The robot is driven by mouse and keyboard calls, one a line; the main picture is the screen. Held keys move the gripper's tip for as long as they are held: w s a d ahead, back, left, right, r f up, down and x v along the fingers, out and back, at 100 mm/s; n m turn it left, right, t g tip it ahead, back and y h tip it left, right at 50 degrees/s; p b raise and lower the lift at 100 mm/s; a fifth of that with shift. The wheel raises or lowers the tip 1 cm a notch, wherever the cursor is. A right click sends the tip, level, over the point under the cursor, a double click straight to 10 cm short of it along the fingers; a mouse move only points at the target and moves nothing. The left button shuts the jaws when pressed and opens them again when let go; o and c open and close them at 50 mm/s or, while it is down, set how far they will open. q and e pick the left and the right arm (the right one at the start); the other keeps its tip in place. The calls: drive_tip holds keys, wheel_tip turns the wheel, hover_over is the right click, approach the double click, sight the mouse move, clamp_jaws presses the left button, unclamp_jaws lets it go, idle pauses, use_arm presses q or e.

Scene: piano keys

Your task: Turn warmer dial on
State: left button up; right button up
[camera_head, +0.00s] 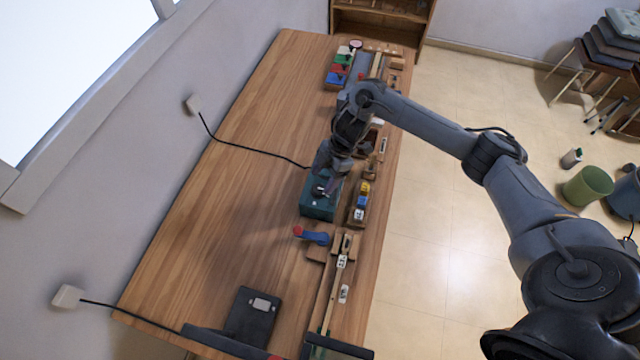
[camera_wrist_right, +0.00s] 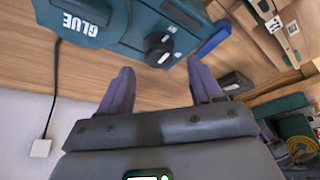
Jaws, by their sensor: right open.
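The warmer (camera_head: 318,208) is a teal box on the wooden bench, with a cord running to a wall plug. In the right wrist view the warmer (camera_wrist_right: 120,25) has a round pot marked GLUE. Its dial (camera_wrist_right: 158,48) is a round black knob with a white mark, with small white icons beside it. My right gripper (camera_head: 325,187) is over the warmer in the head view and hides part of it. In the right wrist view the right gripper (camera_wrist_right: 160,72) is open and empty, its fingertips pointing toward the dial and apart from it. My left gripper is not in view.
A blue tool with a red end (camera_head: 312,235) lies close to the warmer's near side. A wooden block with small coloured items (camera_head: 359,205) stands to its right. Colored clamps (camera_head: 342,65) are at the far end. The bench's left side is mostly clear.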

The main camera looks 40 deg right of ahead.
sight(318, 188)
drive_tip(key=shift+x, duration=1.65)
drive_tip(key=shift+c, duration=0.2)
drive_tip(key=shift+r, duration=0.1)
drive_tip(key=c, duration=1)
